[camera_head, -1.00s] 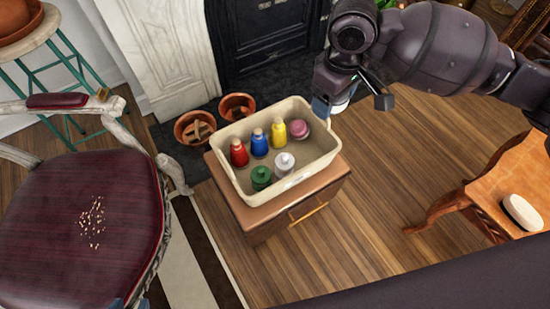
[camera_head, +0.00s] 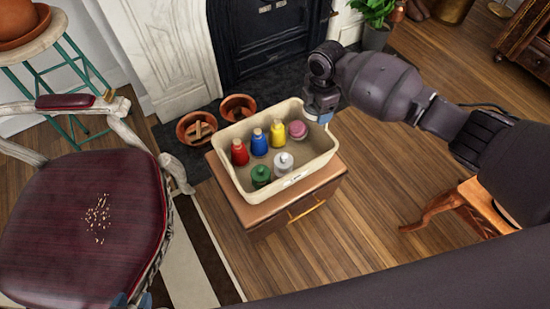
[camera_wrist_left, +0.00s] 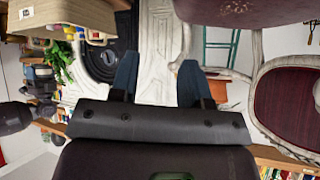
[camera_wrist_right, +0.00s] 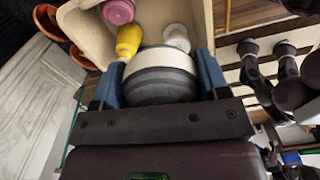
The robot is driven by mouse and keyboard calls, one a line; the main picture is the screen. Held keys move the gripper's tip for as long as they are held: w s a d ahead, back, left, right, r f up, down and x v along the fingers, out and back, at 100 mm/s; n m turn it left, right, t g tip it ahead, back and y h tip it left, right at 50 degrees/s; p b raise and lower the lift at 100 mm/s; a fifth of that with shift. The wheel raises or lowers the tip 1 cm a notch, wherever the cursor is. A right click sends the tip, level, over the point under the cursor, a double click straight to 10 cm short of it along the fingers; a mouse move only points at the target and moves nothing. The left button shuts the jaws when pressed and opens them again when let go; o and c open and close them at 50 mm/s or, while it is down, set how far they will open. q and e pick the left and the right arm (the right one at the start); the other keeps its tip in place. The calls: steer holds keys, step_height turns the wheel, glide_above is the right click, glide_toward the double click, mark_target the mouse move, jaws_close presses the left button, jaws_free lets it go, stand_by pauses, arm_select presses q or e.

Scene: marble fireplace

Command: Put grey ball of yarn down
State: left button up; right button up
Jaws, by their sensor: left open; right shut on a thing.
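My right gripper (camera_head: 322,108) is at the right rim of the cream crate (camera_head: 233,188). In the right wrist view its blue fingers (camera_wrist_right: 158,82) are shut on a round grey thing with a pale band, the grey ball of yarn (camera_wrist_right: 160,88). The ball is at the crate's edge in that view; the head view mostly hides it behind the gripper, and I cannot tell whether it touches the crate. My left gripper (camera_head: 132,300) shows only its blue fingertips by the dark red chair. It is open and empty in the left wrist view (camera_wrist_left: 158,82).
The crate stands on a small wooden cabinet (camera_head: 262,222). It holds several coloured bottles (camera_head: 259,143) and a pink round thing (camera_head: 298,130). Terracotta pots (camera_head: 195,128) stand behind left. The chair (camera_head: 80,215) is at left, an orange wooden table (camera_head: 480,200) at right.

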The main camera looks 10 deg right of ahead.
step_height(320, 180, down, 2)
steer(key=shift+d+f+n, duration=0.1)
steer(key=shift+d+n, duration=0.05)
steer(key=shift+n, duration=0.65)
step_height(320, 180, down, 5)
steer(key=b, duration=0.5)
glide_above(309, 155)
step_height(309, 155, down, 9)
steer(key=shift+f, duration=0.15)
step_height(309, 155, down, 6)
steer(key=shift+s+r+b, duration=0.1)
steer(key=shift+r+b, duration=0.05)
steer(key=shift+b, duration=0.85)
steer(key=shift+w+r, duration=0.15)
steer(key=shift+w, duration=0.05)
steer(key=shift+f, duration=0.3)
steer(key=o, duration=0.7)
arm_select(q)
steer(key=shift+w+d+f+m+t+h, duration=0.3)
steer(key=shift+w+d+f+m+t, duration=0.3)
steer(key=shift+w+m, duration=0.25)
arm_select(e)
steer(key=shift+r, duration=0.1)
